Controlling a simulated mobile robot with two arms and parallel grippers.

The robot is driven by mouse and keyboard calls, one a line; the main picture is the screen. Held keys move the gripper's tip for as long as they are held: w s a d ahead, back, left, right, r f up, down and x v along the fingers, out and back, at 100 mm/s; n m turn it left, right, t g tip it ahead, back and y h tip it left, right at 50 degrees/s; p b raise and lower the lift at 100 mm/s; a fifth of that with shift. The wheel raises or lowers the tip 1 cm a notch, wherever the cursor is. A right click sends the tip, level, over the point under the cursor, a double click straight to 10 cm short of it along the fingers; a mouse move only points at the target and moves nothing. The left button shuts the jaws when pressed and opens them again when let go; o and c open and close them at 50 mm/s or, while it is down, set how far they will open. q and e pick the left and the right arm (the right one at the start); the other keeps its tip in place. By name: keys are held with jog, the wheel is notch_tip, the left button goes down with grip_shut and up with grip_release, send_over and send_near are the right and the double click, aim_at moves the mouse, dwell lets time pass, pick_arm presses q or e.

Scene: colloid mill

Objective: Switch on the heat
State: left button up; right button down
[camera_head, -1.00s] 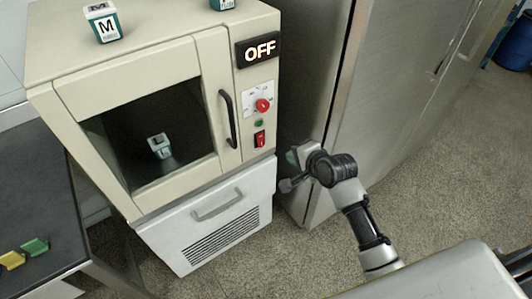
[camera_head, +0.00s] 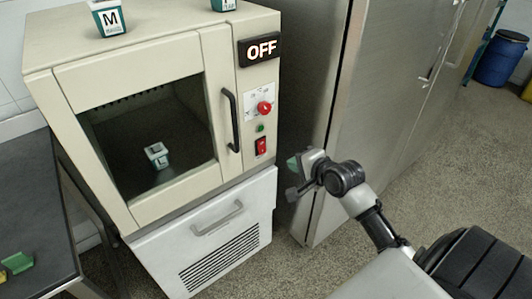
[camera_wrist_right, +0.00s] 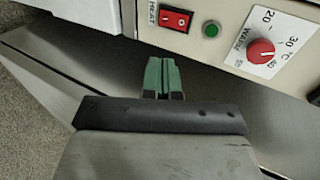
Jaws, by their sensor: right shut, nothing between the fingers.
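The beige oven (camera_head: 150,55) stands at the left, with a display reading OFF (camera_head: 261,49). Below the display is a panel with a red temperature knob (camera_head: 264,107), a green round light (camera_head: 260,128) and a red rocker switch (camera_head: 261,146). The right wrist view shows the switch (camera_wrist_right: 176,19) next to the label HEAT, the green light (camera_wrist_right: 211,30) and the knob (camera_wrist_right: 261,51). My right gripper (camera_head: 293,162) is shut and empty, apart from the oven, right of and slightly below the switch. Its green fingertips (camera_wrist_right: 162,78) show in the wrist view. My left gripper is out of view.
A tall steel cabinet (camera_head: 385,90) stands right of the oven, with a dark gap between. A white drawer unit (camera_head: 215,235) is under the oven. A dark table (camera_head: 30,220) is at the left. A blue barrel (camera_head: 500,58) stands far back right.

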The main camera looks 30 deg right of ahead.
aim_at(263, 151)
jog(key=x, duration=0.8)
jog(key=b+x, duration=0.1)
jog(key=x, duration=0.3)
jog(key=shift+w+r, duration=0.2)
jog(key=shift+r, duration=0.05)
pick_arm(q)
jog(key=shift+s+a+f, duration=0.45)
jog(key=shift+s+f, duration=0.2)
pick_arm(e)
jog(key=shift+w+a, duration=0.1)
jog(key=shift+w, duration=0.35)
